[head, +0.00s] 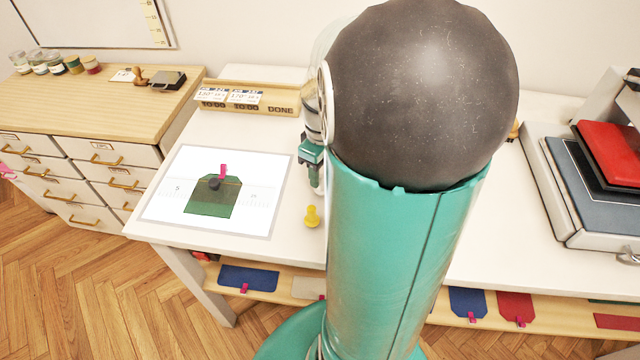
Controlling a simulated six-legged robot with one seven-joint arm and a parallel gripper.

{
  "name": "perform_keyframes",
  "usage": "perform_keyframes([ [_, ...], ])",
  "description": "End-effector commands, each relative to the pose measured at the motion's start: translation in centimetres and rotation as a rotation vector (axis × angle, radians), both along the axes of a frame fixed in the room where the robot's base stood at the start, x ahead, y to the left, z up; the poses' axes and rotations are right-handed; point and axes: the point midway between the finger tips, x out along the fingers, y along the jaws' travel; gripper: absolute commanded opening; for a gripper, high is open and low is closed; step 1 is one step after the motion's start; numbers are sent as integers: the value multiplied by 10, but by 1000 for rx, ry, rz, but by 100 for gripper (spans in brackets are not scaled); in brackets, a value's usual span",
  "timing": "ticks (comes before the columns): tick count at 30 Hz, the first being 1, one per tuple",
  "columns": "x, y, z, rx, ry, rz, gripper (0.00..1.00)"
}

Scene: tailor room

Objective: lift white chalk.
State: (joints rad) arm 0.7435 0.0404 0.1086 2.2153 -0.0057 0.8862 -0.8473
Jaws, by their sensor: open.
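I cannot make out a white chalk in the head view; my large teal and dark arm hides the middle of the table. My gripper (316,180) shows only in part at the left edge of my arm, pointing down over the white table (283,255). It is open, and nothing shows between its fingers. A small yellow piece with a knobbed shape (312,216) stands on the table just below my gripper in the picture, apart from it.
Left of my gripper lies a white sheet (160,207) with a green tag-shaped piece (212,200), a dark round thing and a pink clip on it. A wooden rack (245,100) stands behind. A press with a red pad (612,150) is at right. Coloured pieces lie on the shelf (570,315) below.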

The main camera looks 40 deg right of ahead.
Motion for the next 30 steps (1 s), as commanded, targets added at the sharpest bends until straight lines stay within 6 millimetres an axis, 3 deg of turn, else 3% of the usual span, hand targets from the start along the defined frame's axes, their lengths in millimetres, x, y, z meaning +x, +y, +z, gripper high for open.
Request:
perform_keyframes([
  [9, 1, 4, -44, 2, 2, 4, 45],
  [17, 2, 3, -48, -1, 0, 3, 45],
  [18, 2, 3, -48, 0, 0, 3, 43],
  [23, 2, 3, -48, 0, 0, 3, 12],
  [30, 2, 3, -48, 0, 0, 3, 10],
])
